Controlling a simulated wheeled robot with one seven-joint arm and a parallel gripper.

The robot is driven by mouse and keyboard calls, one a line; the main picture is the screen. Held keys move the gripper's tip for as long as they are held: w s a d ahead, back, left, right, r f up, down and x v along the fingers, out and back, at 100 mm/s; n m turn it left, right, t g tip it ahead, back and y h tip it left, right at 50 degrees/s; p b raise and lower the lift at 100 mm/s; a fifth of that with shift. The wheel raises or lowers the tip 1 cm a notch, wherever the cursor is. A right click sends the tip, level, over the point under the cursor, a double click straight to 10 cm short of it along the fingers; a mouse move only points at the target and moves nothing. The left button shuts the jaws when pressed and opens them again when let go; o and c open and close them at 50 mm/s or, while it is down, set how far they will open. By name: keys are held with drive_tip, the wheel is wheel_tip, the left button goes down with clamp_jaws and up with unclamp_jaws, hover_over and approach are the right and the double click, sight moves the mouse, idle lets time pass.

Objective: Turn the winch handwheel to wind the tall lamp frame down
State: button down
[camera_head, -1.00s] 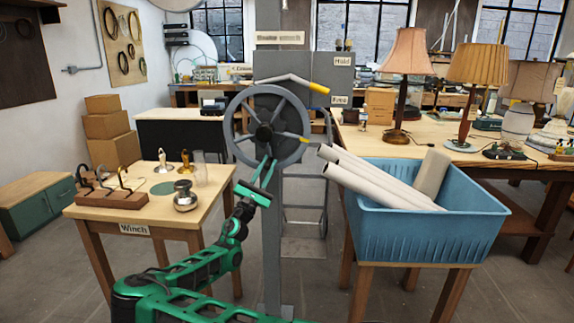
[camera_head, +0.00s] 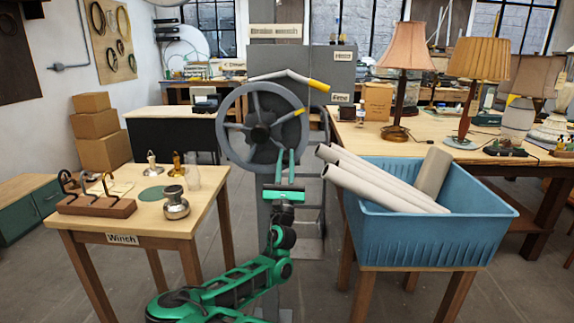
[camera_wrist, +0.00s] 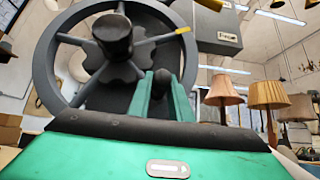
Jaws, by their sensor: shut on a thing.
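The winch handwheel (camera_head: 222,128) is a grey spoked wheel with a dark hub, on a grey post. One spoke has a yellow band (camera_head: 299,112), now right of and above the hub. My gripper (camera_head: 285,163) is at the wheel's lower right. In the wrist view my gripper (camera_wrist: 162,92) has its green fingers either side of a dark knob (camera_wrist: 162,78) on the wheel, shut on it. The wheel's hub (camera_wrist: 112,34) shows above and left of the fingers there. I cannot make out the tall lamp frame for certain.
A yellow-tipped lever (camera_head: 290,77) sits above the wheel, beside Hold and Free-like labels. A blue bin (camera_head: 430,242) with pale tubes stands close right. A wooden table (camera_head: 95,222) labelled Winch, bearing small lamp parts, stands left. Lamps stand on a bench (camera_head: 440,141) behind.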

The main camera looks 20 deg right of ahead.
drive_tip(key=shift+r, duration=0.35)
idle(0.3)
drive_tip(key=c, duration=1.6)
unclamp_jaws()
drive_tip(key=shift+w, duration=0.1)
drive_tip(key=shift+d+f, duration=0.1)
drive_tip(key=shift+s+f, duration=0.25)
drive_tip(key=shift+f, duration=0.05)
drive_tip(key=v, duration=1)
